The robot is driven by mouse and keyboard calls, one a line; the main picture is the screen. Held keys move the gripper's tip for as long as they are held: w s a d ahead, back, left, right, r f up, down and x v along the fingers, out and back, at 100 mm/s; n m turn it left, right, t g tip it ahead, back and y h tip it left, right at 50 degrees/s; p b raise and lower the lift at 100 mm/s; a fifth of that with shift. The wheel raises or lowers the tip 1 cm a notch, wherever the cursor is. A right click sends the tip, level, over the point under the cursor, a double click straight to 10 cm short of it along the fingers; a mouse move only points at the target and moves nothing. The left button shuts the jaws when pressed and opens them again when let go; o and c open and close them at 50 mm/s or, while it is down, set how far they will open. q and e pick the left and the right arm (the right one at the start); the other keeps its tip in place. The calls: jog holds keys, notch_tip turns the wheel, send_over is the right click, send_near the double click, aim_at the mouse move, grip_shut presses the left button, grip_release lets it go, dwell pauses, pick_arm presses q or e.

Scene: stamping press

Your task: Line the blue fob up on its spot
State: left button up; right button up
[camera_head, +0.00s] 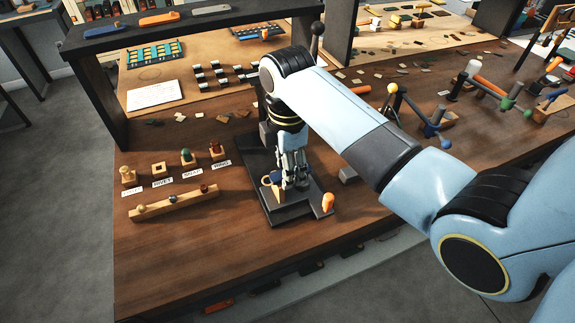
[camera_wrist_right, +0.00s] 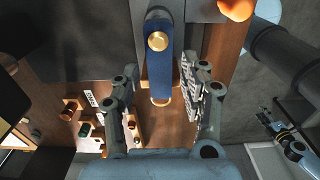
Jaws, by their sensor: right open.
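The blue fob (camera_wrist_right: 160,70) is a long blue strip with a brass disc (camera_wrist_right: 157,41) near one end and a tan ring at the other. In the right wrist view it lies by the grey press bed, between the lines of my fingers. In the head view it is mostly hidden behind my gripper, at the dark press base (camera_head: 290,213). My right gripper (camera_wrist_right: 163,112) is open, its fingers apart on either side of the fob; it points down over the base in the head view (camera_head: 295,183). What seems my left gripper (camera_wrist_right: 290,142) shows small at the right wrist view's edge.
An orange knob (camera_head: 328,202) sits at the base's near right corner. Left of the press stand several stamps (camera_head: 187,156) with labels and a wooden rack (camera_head: 173,204). A dark shelf (camera_head: 165,28) stands behind. The front left tabletop is clear.

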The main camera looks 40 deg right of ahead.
jog(key=shift+r, duration=3.5)
